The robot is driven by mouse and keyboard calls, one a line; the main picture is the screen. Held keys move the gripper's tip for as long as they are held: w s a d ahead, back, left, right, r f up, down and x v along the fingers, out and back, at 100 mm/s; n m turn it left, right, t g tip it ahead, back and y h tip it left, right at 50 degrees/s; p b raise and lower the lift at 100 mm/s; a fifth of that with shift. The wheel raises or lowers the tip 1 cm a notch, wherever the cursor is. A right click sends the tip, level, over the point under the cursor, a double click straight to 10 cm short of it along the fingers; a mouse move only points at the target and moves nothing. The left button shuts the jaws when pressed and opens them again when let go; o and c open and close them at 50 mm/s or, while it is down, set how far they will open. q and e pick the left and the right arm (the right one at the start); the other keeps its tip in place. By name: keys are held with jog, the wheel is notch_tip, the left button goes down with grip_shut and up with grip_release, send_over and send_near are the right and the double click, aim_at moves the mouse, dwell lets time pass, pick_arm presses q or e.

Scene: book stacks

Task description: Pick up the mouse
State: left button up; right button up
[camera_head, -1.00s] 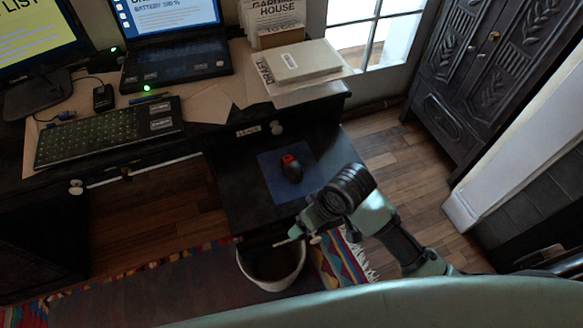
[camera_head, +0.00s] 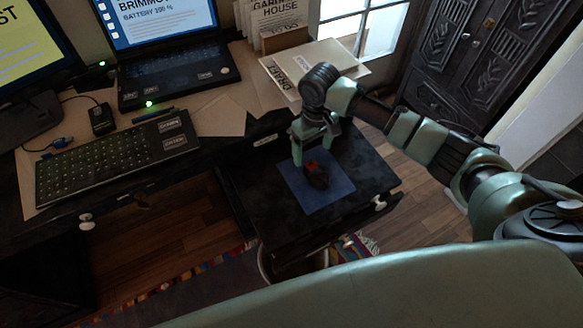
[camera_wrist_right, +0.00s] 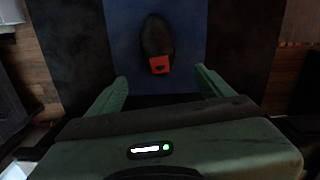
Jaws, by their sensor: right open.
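The mouse (camera_head: 317,176) is black with a red part at one end. It lies on a blue mat (camera_head: 332,197) on a low dark surface beside the desk. My right gripper (camera_head: 309,146) is above the far edge of the mat, close to the mouse's red end. In the right wrist view the mouse (camera_wrist_right: 156,42) lies ahead of the two green fingers (camera_wrist_right: 160,84), roughly centred between them, with its red end nearest. The fingers are apart with nothing between them. My left gripper is not in view.
The desk holds a keyboard (camera_head: 112,156), a laptop (camera_head: 172,78), loose papers (camera_head: 222,116) and a stack of books or papers (camera_head: 318,64) near my right arm. A bin (camera_head: 268,264) stands on the floor, partly hidden. The mat around the mouse is clear.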

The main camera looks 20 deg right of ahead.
aim_at(312, 165)
jog(key=shift+w+a+f, duration=0.1)
jog(key=shift+w+f, duration=0.1)
jog(key=shift+f, duration=0.4)
jog(key=f, duration=0.3)
jog(key=shift+s+d, duration=0.3)
jog(key=shift+s, duration=0.1)
notch_tip(312, 165, down, 2)
jog(key=shift+a+f, duration=0.15)
jog(key=shift+f, duration=0.55)
jog(key=c, duration=1.4)
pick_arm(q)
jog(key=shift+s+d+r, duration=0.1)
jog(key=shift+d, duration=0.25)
pick_arm(e)
jog(key=shift+c, duration=0.6)
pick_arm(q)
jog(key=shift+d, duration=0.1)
